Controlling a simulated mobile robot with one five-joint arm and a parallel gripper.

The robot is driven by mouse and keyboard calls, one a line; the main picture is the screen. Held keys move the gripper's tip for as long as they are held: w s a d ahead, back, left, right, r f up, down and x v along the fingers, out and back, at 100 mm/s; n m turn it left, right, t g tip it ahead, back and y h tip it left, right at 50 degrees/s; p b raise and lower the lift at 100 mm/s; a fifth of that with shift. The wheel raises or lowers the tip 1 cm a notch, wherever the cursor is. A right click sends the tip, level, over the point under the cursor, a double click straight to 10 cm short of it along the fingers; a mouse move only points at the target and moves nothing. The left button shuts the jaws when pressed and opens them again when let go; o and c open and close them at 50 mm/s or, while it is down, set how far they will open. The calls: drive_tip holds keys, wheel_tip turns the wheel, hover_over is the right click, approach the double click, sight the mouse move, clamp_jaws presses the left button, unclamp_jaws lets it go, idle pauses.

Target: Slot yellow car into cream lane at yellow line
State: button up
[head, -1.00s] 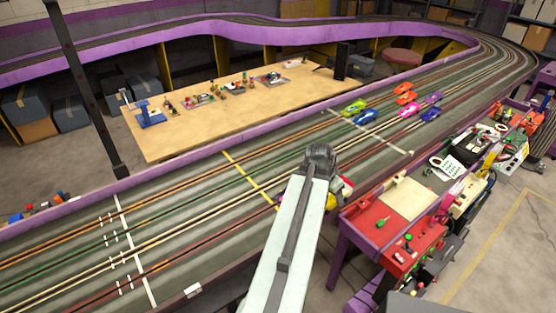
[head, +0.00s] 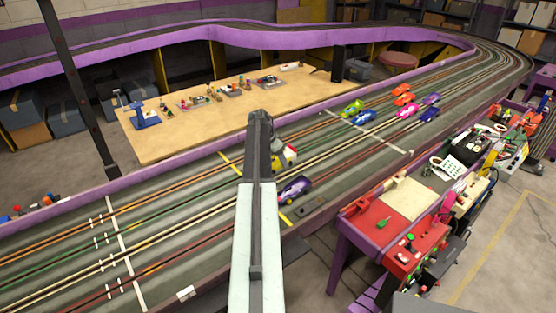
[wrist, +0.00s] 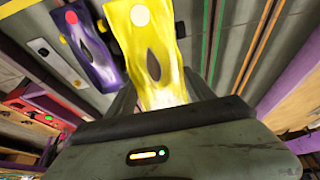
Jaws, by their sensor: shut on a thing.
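In the head view the car (head: 287,156) shows just right of my gripper (head: 277,150), over the track, partly hidden by my arm. I cannot tell its height above the lanes. The yellow line (head: 285,218) crosses the track, its middle hidden by my arm. The cream lane (head: 190,217) runs lengthwise along the track and passes behind my arm.
A purple car (head: 295,188) stands on the near lanes beside the yellow car; it is left of it in the wrist view (wrist: 85,45). Several cars, including a green one (head: 352,107), stand farther up. A red and cream side table (head: 395,215) adjoins the near edge.

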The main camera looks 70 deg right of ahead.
drive_tip(key=shift+a, duration=0.1)
drive_tip(key=shift+f+b, duration=0.3)
drive_tip(key=b, duration=0.5)
hover_over(278, 180)
drive_tip(key=f, duration=0.3)
drive_tip(key=d+f, duration=0.1)
drive_tip(key=f, duration=0.1)
drive_tip(key=shift+w+f, duration=0.15)
drive_tip(key=shift+a+f, duration=0.1)
idle(0.7)
drive_tip(key=shift+f+b, duration=0.35)
drive_tip(key=shift+b, duration=0.25)
drive_tip(key=shift+f+b, duration=0.7)
drive_tip(key=shift+f, duration=0.05)
drive_tip(key=o, duration=1.6)
drive_tip(key=shift+r, duration=0.1)
drive_tip(key=shift+o, duration=0.2)
